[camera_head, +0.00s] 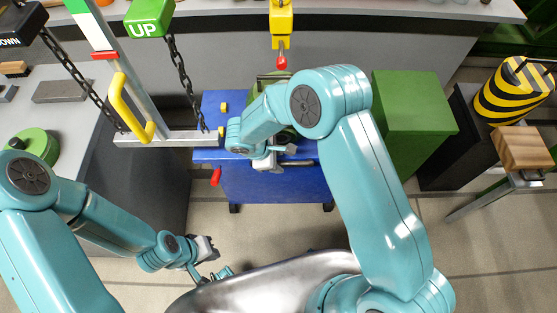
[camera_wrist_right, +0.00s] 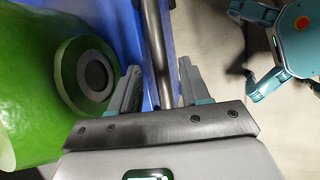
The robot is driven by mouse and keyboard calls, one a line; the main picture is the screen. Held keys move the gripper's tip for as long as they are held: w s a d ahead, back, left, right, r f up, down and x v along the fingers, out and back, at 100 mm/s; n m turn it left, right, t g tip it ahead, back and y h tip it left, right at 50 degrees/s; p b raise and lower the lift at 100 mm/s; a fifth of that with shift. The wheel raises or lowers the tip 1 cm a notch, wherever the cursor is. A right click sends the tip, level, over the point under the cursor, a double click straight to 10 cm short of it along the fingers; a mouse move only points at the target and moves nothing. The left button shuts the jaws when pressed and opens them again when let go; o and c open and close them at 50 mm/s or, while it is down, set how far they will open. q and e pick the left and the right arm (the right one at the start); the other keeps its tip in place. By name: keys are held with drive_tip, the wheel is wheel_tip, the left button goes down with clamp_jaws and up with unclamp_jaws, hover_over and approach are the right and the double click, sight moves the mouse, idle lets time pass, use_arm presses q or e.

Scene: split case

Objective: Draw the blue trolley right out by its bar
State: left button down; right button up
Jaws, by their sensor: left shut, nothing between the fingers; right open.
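The blue trolley (camera_head: 270,185) stands on the floor in the middle of the head view, its dark bar (camera_head: 302,163) along the near edge. In the right wrist view the bar (camera_wrist_right: 157,50) runs between the fingers of my right gripper (camera_wrist_right: 160,78). That gripper is open, with a finger on each side of the bar; the head view shows it from above (camera_head: 278,158), partly hidden by its own arm. My left gripper (camera_head: 207,262) is shut and empty, low at the left, apart from the trolley. It also shows in the right wrist view (camera_wrist_right: 263,88).
A green rounded casing with a round boss (camera_wrist_right: 90,75) sits on the trolley, close beside my right gripper. A green block (camera_head: 412,115) stands right of the trolley. A red handle (camera_head: 216,177) hangs at its left front. The floor in front is clear.

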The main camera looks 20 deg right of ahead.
drive_tip(key=shift+x, duration=0.85)
clamp_jaws()
